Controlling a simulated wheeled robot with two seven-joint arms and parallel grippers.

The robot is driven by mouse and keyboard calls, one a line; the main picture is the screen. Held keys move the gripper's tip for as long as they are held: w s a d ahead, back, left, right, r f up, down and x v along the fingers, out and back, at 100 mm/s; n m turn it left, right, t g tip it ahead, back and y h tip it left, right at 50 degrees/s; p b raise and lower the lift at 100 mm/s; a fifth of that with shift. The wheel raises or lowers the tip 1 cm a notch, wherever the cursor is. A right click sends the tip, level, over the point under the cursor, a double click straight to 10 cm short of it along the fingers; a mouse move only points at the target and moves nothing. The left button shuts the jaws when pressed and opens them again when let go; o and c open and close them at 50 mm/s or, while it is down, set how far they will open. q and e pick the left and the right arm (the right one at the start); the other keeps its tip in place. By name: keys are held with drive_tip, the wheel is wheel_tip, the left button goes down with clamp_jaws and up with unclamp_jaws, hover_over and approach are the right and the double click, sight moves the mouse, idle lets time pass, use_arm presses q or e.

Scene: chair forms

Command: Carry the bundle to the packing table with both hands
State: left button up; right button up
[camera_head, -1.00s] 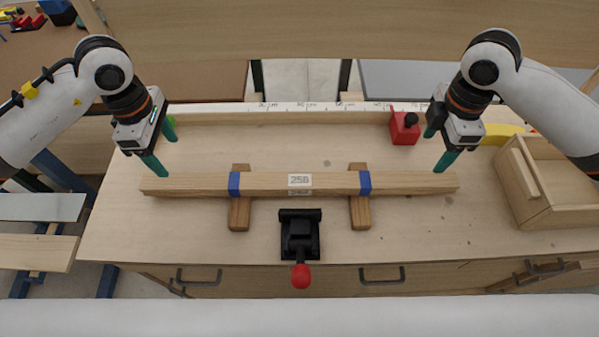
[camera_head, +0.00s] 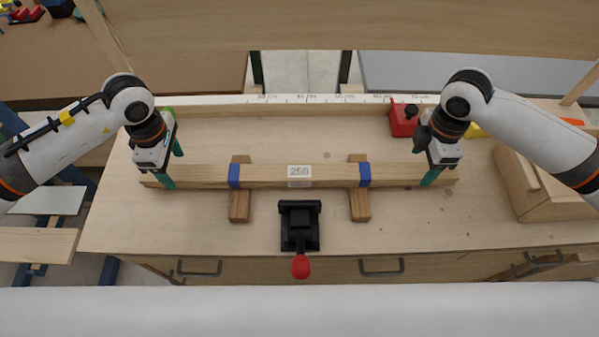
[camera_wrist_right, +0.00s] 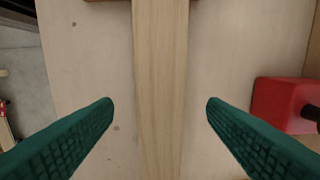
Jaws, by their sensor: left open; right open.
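My left gripper (camera_head: 172,167) is open at the bundle's left end, one green finger on the near side and one on the far side. My right gripper (camera_head: 425,162) is open over the right end. In the right wrist view the bundle (camera_wrist_right: 160,80) runs between the two spread green fingers (camera_wrist_right: 160,105), with a gap on each side. The packing table cannot be identified for sure.
The supports (camera_head: 240,205) stand on the workbench (camera_head: 400,225). A black clamp with a red knob (camera_head: 301,266) is at the front edge. A red block (camera_head: 403,122) stands behind the right end, and it also shows in the right wrist view (camera_wrist_right: 275,103). A wooden box (camera_head: 550,200) is at right.

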sight(177, 172)
use_arm(q)
drive_tip(key=shift+f, duration=1.7)
use_arm(e)
drive_tip(key=shift+f, duration=1.65)
use_arm(q)
clamp_jaws()
use_arm(e)
clamp_jaws()
use_arm(q)
drive_tip(key=shift+r, duration=0.1)
use_arm(e)
drive_tip(key=shift+r, duration=0.1)
